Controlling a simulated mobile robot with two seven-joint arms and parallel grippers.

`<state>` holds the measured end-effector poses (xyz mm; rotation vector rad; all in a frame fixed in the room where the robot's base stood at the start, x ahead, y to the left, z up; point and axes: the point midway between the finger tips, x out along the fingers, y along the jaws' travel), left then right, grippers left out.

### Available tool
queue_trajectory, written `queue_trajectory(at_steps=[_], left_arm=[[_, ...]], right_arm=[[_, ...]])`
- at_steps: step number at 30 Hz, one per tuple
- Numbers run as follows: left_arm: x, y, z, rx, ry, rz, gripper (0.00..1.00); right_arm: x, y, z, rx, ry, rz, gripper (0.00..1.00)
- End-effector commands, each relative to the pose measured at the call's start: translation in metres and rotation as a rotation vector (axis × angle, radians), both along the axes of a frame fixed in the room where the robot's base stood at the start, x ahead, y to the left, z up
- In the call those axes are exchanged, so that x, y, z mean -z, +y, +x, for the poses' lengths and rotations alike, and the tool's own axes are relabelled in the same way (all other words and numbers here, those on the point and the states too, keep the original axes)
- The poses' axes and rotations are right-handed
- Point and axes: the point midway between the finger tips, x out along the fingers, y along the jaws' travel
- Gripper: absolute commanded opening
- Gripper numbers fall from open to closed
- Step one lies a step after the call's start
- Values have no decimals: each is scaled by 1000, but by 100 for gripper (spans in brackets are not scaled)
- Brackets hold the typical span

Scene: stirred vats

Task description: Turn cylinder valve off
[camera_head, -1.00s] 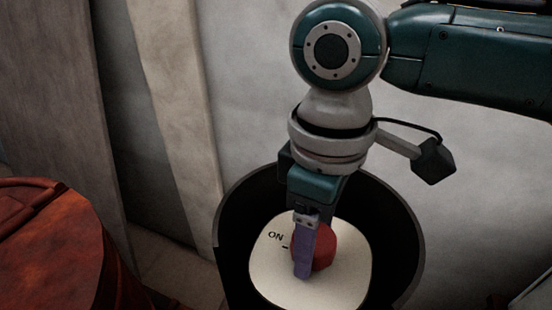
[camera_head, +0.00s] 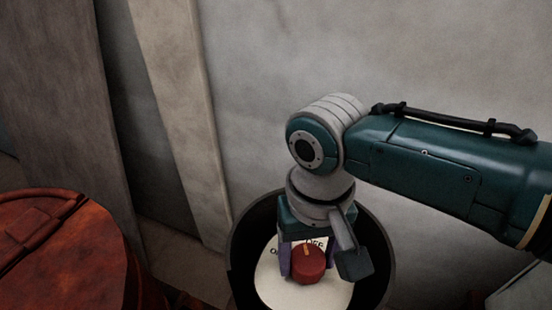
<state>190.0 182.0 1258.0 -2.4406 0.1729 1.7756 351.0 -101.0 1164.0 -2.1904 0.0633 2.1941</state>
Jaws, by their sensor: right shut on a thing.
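The cylinder valve is a red round knob (camera_head: 309,266) with an orange mark on its top. It sits on a cream plate (camera_head: 290,296) inside a dark round collar (camera_head: 238,262). The orange mark points up toward the printed letters "OFF", which show partly behind the gripper. Another label at the plate's left is mostly hidden. My right gripper (camera_head: 307,270) reaches down into the collar, its purple fingers on the left and right sides of the knob, shut on it. My left gripper is not in view.
A rusty red drum (camera_head: 55,250) stands at the left. A pale wall (camera_head: 260,100) rises behind the collar, with a light post (camera_head: 178,110) and a grey panel (camera_head: 55,100) at its left.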

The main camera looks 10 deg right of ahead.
Motion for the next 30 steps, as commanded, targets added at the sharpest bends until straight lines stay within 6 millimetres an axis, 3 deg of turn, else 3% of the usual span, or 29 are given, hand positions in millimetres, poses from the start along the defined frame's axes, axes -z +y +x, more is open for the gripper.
queue_trajectory(at_steps=[15,30], left_arm=[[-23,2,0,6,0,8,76],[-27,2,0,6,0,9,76]], right_arm=[[-2,1,1,416,-1,1,11],[-1,0,1,552,-3,0,11]])
